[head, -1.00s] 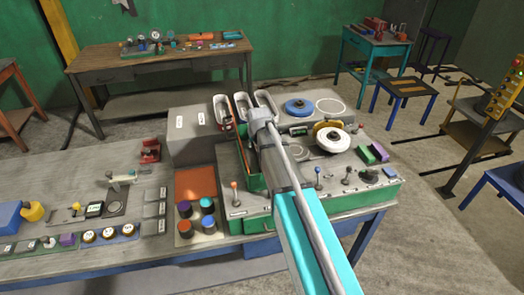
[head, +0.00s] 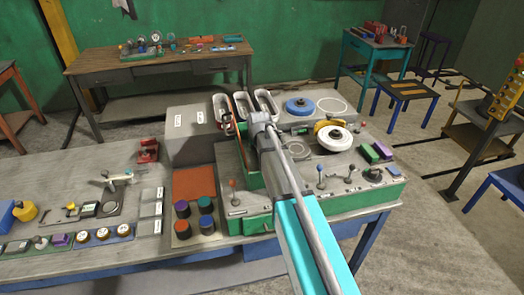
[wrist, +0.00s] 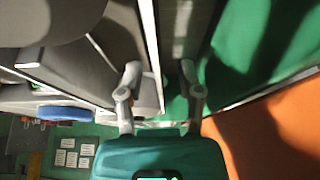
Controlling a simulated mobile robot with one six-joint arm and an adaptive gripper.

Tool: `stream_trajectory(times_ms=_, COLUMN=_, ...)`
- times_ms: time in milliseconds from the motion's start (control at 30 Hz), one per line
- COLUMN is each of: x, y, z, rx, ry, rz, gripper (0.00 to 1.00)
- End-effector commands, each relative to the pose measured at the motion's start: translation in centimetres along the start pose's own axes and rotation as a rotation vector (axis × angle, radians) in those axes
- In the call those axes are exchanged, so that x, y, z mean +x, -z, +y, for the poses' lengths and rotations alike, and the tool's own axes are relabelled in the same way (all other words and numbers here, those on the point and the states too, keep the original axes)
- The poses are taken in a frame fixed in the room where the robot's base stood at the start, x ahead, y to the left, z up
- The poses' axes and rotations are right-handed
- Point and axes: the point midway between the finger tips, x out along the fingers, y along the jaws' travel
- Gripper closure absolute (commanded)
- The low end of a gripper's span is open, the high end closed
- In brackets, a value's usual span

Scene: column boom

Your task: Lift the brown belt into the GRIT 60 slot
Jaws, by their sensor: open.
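My gripper shows in the wrist view (wrist: 160,68), its two fingers apart with nothing seen between them. In the head view my arm hides it over the grey and green machine bench (head: 255,221). I cannot make out a brown belt for certain in either view. Three pale oval slots (head: 244,104) stand in a row at the back of the bench, beyond my wrist. Two white labels (head: 174,118) sit on the grey box to their left, too small to read, so I cannot tell which slot is GRIT 60.
An orange-brown panel (head: 193,182) and several dark cylinders with coloured tops (head: 207,222) lie left of my arm. A blue disc (head: 299,106), a white wheel (head: 335,139) and small levers (head: 321,171) stand to its right. A green-sided trough (head: 240,152) runs beside my arm.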

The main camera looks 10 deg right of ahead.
Motion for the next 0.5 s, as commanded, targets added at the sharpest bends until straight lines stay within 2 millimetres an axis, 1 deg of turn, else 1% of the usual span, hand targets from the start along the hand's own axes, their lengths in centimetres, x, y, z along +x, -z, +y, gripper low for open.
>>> stream_trajectory(times_ms=500, x=-0.04, y=0.00, z=0.04, rx=0.000, ry=0.000, rz=0.000, gripper=0.53)
